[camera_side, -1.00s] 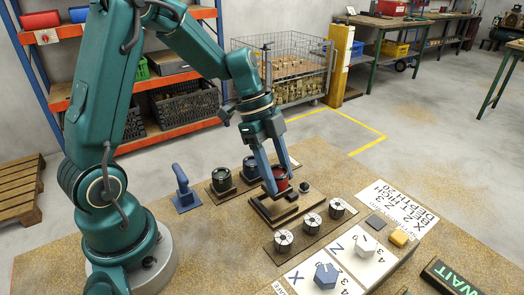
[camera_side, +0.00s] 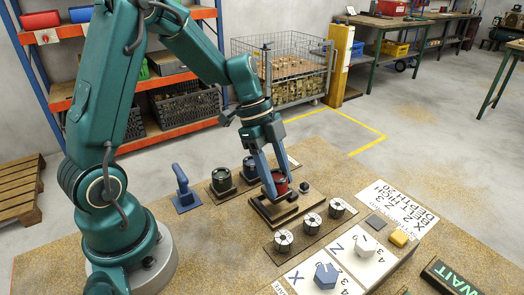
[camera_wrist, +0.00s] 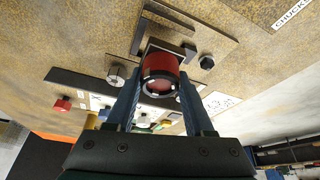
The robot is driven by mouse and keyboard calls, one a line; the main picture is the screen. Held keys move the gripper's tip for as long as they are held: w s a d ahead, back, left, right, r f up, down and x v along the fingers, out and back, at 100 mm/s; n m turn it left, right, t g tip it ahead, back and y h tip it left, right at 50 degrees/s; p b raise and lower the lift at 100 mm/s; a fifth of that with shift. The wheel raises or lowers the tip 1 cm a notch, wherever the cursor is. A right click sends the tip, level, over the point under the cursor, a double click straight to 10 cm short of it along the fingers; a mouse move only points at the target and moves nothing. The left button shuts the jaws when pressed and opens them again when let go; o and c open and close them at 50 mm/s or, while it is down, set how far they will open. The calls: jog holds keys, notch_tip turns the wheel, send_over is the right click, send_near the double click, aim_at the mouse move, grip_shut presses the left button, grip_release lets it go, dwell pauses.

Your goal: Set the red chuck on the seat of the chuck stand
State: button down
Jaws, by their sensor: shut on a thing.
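My gripper (camera_side: 281,188) is shut on the red chuck (camera_side: 279,181), with one blue finger on each side of it. The chuck is upright, low over a brown board with dark fittings (camera_side: 318,196), which looks like the chuck stand. In the wrist view the red chuck (camera_wrist: 160,64) sits between the fingers, its dark ring-shaped end facing the camera. A dark square block (camera_wrist: 177,47), probably the seat, shows partly behind it. The chuck hides most of this block, and I cannot tell whether they touch.
A blue handled tool (camera_side: 183,189) stands farther left.

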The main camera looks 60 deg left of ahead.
jog(key=shift+f, duration=1.4)
dwell(1.6)
grip_release()
dwell(0.4)
jog(key=shift+r, duration=3.5)
jog(key=shift+d, duration=0.1)
